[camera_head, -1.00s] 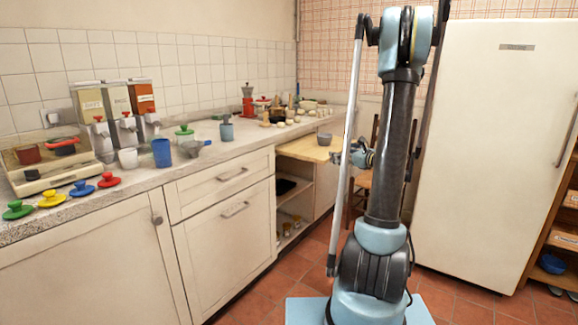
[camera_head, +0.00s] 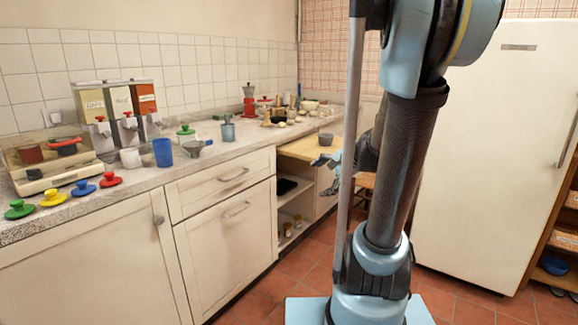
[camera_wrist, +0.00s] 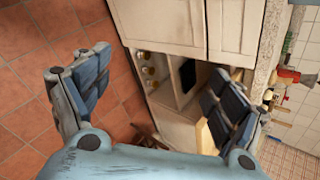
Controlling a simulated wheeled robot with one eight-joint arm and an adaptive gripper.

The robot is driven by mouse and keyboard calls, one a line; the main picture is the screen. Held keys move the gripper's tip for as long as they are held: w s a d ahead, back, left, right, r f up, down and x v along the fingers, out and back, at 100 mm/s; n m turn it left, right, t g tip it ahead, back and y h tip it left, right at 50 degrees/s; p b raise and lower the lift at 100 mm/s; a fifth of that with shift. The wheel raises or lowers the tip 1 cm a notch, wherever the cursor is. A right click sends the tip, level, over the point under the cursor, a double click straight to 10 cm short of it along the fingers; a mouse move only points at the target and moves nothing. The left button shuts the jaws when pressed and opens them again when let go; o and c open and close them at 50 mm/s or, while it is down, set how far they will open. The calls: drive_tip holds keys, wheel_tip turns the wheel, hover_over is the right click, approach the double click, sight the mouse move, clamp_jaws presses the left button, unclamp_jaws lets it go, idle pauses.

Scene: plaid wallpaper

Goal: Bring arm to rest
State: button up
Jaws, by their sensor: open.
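My arm (camera_head: 405,165) stands in the middle-right of the head view, its upper part bent close to the camera. My gripper (camera_head: 330,162) shows small and partly hidden behind the arm, in front of the wooden board at the counter's far end. In the wrist view my gripper (camera_wrist: 158,95) has its two blue padded fingers spread wide apart. Nothing is between them but the view of the floor and cabinets behind.
A counter (camera_head: 240,150) runs along the left with colored lids, dispensers, a blue cup (camera_head: 162,152) and a red moka pot (camera_head: 249,100). A white fridge (camera_head: 490,150) stands at right, beside a wooden shelf (camera_head: 555,215). Red tile floor (camera_head: 270,295) lies between.

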drive_tip(key=s+d+f+n+g+h, duration=0.1)
drive_tip(key=s+n, duration=0.3)
drive_tip(key=s, duration=0.4)
drive_tip(key=s+d+f+n+g+h, duration=0.2)
drive_tip(key=s+d+f+n+h, duration=0.1)
drive_tip(key=s, duration=0.4)
drive_tip(key=s+d+f+n+g+h, duration=0.1)
drive_tip(key=s+d+f+n+h, duration=0.2)
drive_tip(key=s+n, duration=0.3)
drive_tip(key=s+f, duration=0.1)
drive_tip(key=s, duration=0.1)
drive_tip(key=shift+s+f, duration=0.15)
drive_tip(key=shift+s, duration=0.2)
drive_tip(key=shift+w, duration=0.1)
drive_tip(key=shift+w+f, duration=0.2)
drive_tip(key=shift+w, duration=0.15)
